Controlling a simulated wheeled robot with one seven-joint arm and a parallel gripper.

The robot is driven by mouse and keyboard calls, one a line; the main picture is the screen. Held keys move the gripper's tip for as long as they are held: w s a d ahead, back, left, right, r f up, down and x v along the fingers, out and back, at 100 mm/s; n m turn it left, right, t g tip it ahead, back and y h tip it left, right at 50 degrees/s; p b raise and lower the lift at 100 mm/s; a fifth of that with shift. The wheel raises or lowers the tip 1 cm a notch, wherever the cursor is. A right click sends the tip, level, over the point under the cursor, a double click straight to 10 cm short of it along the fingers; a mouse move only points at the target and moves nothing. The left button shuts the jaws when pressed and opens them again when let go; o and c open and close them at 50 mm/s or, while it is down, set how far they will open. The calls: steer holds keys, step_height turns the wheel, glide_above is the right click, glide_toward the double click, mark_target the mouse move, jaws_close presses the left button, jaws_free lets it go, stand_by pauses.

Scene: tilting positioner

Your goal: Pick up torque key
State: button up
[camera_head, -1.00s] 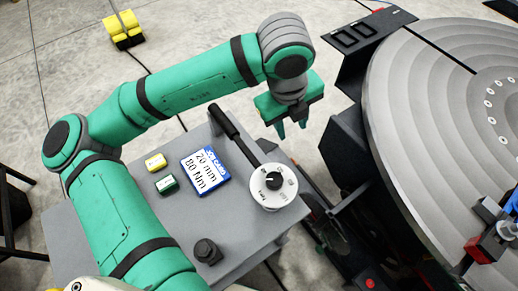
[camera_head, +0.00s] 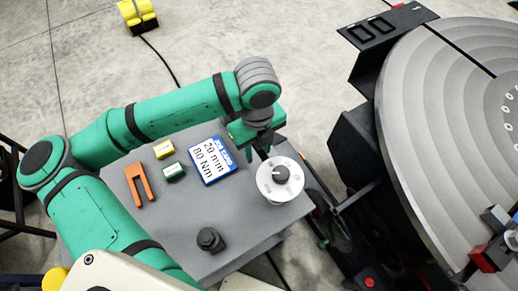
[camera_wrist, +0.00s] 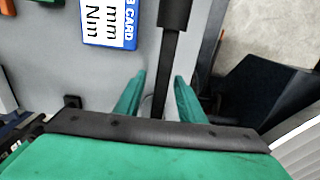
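The torque key, which I take to be the long black bar-shaped tool, lies on the grey table. In the wrist view its thick black handle (camera_wrist: 174,13) is at the top and its thinner shaft (camera_wrist: 167,68) runs down between my fingers. My gripper (camera_wrist: 160,77) is open, with one green finger on each side of the shaft. In the head view my gripper (camera_head: 260,152) is low near the table's far right edge, beside the white dial. My arm hides most of the tool there. I cannot tell whether the fingers touch it.
On the table (camera_head: 180,220) are a white dial (camera_head: 280,190), a blue-edged job card (camera_head: 213,160), a yellow block (camera_head: 164,149), a green block (camera_head: 174,171), an orange forked piece (camera_head: 140,186) and a black socket (camera_head: 210,240). The large round positioner (camera_head: 440,130) stands to the right.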

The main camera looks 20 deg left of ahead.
steer(key=shift+d+f, duration=0.15)
steer(key=shift+f, duration=1.65)
jaws_close()
steer(key=shift+r, duration=0.15)
